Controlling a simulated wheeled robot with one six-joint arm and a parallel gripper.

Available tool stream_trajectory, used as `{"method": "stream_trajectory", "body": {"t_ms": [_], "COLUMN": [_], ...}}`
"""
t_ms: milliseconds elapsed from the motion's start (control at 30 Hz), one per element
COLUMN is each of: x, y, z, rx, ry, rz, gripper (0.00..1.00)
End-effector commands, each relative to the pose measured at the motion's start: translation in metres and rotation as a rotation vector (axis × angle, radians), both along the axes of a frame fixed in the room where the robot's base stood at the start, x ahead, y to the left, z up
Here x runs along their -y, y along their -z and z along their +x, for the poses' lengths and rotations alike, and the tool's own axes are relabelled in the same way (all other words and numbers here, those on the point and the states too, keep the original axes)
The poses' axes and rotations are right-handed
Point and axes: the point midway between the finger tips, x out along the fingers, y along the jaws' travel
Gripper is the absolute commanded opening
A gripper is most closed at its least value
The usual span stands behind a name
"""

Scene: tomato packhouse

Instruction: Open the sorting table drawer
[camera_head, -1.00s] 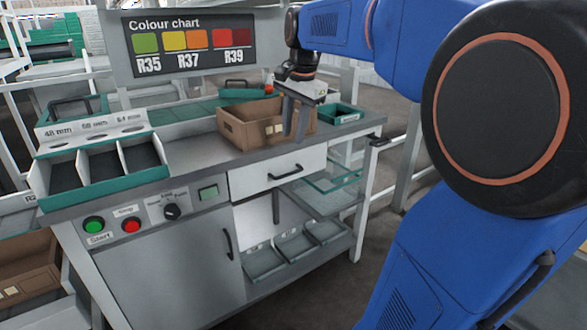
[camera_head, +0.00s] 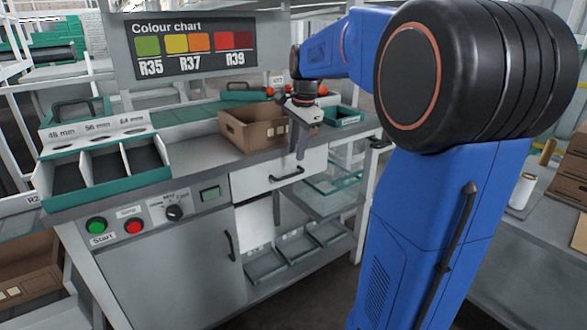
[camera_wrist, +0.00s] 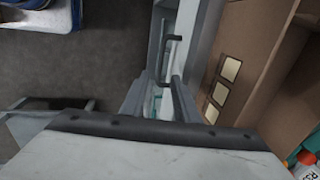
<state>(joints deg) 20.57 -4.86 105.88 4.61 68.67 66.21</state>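The sorting table (camera_head: 190,155) has a white drawer (camera_head: 250,182) under its top, and the drawer looks shut. Its dark bar handle (camera_head: 287,174) is on the front face, and the handle also shows in the wrist view (camera_wrist: 167,58). My gripper (camera_head: 299,154) points down in front of the table edge, above the handle's right part. In the wrist view my gripper (camera_wrist: 158,100) has its fingers apart, with a gap between them and nothing held. The handle appears beyond the fingertips, and I cannot tell any contact.
A cardboard box (camera_head: 250,130) stands on the tabletop close behind my gripper. A teal three-part sorter (camera_head: 110,180) is at the left. A cabinet door (camera_head: 180,265) and open shelves with trays (camera_head: 265,264) are below. A glass shelf (camera_head: 325,190) is right of the drawer.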

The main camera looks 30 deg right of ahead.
Motion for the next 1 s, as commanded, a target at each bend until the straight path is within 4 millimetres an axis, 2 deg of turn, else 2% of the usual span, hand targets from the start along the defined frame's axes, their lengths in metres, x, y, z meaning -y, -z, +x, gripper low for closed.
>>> {"method": "stream_trajectory", "body": {"t_ms": [200, 400, 600, 900, 1000], "x": [0.0, -0.001, -0.001, -0.001, -0.001], "y": [0.038, 0.064, 0.076, 0.077, 0.077], "z": [0.007, 0.012, 0.015, 0.015, 0.015], "rx": [-0.002, -0.001, 0.0, 0.001, 0.001], "ry": [0.0, 0.0, -0.001, -0.001, -0.001], "rz": [0.001, 0.0, 0.0, 0.0, 0.0], "gripper": [0.28, 0.28, 0.28, 0.28, 0.04]}}
